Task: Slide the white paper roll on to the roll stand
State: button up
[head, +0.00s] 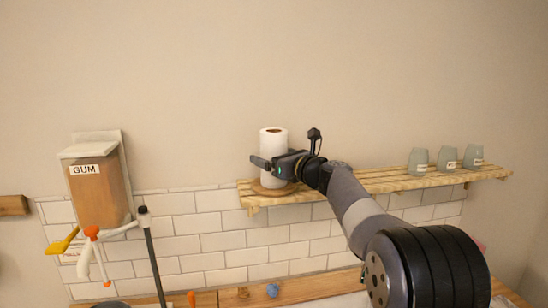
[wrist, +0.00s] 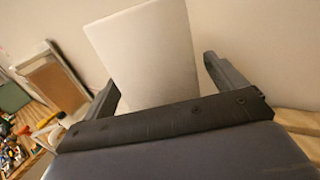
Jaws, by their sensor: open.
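The white paper roll (head: 273,143) stands upright at the left end of the wooden wall shelf. A round wooden base (head: 268,190) shows beneath it, which looks like the roll stand; any post is hidden, and I cannot tell how fully the roll is seated. My gripper (head: 268,164) is at the roll's lower part. In the wrist view the roll (wrist: 150,55) lies between the two open fingers of my gripper (wrist: 163,82), with a visible gap at the right finger. The left finger is close to the roll's edge.
The slatted shelf (head: 395,181) runs right, with several grey-green cups (head: 446,159) at its far end. A wooden GUM box (head: 98,185) hangs on the wall at left. The wall above the shelf is clear.

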aim_at(274, 145)
jog(key=b+v, duration=0.3)
jog(key=v, duration=0.7)
jog(key=shift+s+d+b, duration=0.25)
jog(key=shift+s+b, duration=0.05)
jog(key=shift+b, duration=0.1)
jog(key=shift+w+a, duration=0.1)
jog(key=p+x, duration=0.1)
jog(key=x, duration=0.2)
jog(key=r+p+x, duration=0.1)
jog(key=p+x, duration=0.1)
jog(key=x, duration=0.2)
jog(key=p+x, duration=0.2)
jog(key=x, duration=0.2)
jog(key=shift+r, duration=0.15)
jog(key=shift+s+d+r+p, duration=0.2)
jog(key=shift+s+r+p, duration=0.05)
jog(key=shift+r+p, duration=0.3)
jog(key=shift+w+r, duration=0.1)
jog(key=shift+r, duration=0.25)
